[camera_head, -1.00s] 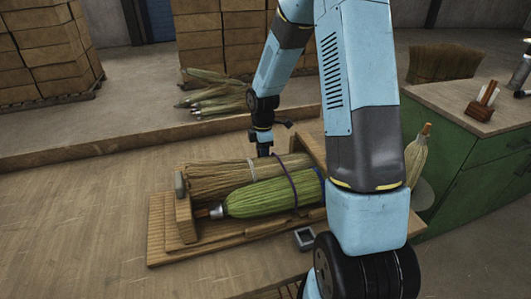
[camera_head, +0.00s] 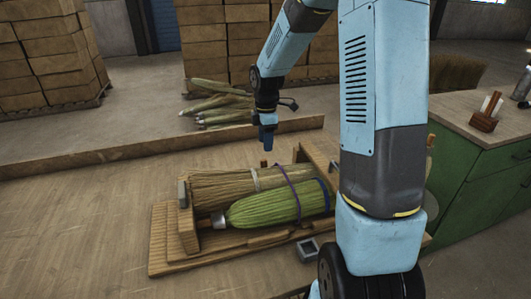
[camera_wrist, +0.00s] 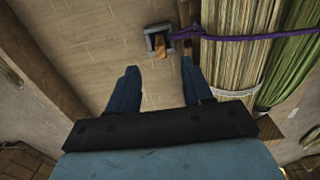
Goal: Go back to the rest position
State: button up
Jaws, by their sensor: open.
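My gripper (camera_head: 267,138) hangs above and behind the wooden holder, apart from it. In the wrist view my gripper (camera_wrist: 160,88) has its two blue fingers spread with nothing between them. A tan straw bundle (camera_head: 222,187) with a pale band and a green bundle (camera_head: 262,209) with a blue band lie side by side in the wooden holder (camera_head: 163,245). A purple cord (camera_head: 291,190) crosses the bundles. In the wrist view the purple cord (camera_wrist: 250,37) runs to a small grey fitting (camera_wrist: 158,40). My arm hides the holder's right end.
A small grey square cup (camera_head: 308,250) sits at the holder's front. A green cabinet (camera_head: 480,180) stands at the right, with a wooden block (camera_head: 484,122) on top. Loose green bundles (camera_head: 215,103) and stacked boxes (camera_head: 50,50) are behind. The table left of the holder is clear.

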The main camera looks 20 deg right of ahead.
jog(key=s+r+m+t+h, duration=0.1)
jog(key=s+r+m+t, duration=0.2)
jog(key=s+r+m, duration=0.95)
jog(key=s+r+m+t, duration=0.1)
jog(key=s+r, duration=0.3)
jog(key=s, duration=0.4)
jog(key=s+d+r+m+t, duration=0.1)
jog(key=s+r+m, duration=0.3)
jog(key=s, duration=0.4)
jog(key=shift+s+d+r+t+y, duration=0.15)
jog(key=shift+d+r+t+y, duration=0.15)
jog(key=shift+y, duration=0.1)
jog(key=shift+m, duration=0.25)
jog(key=shift+c, duration=0.4)
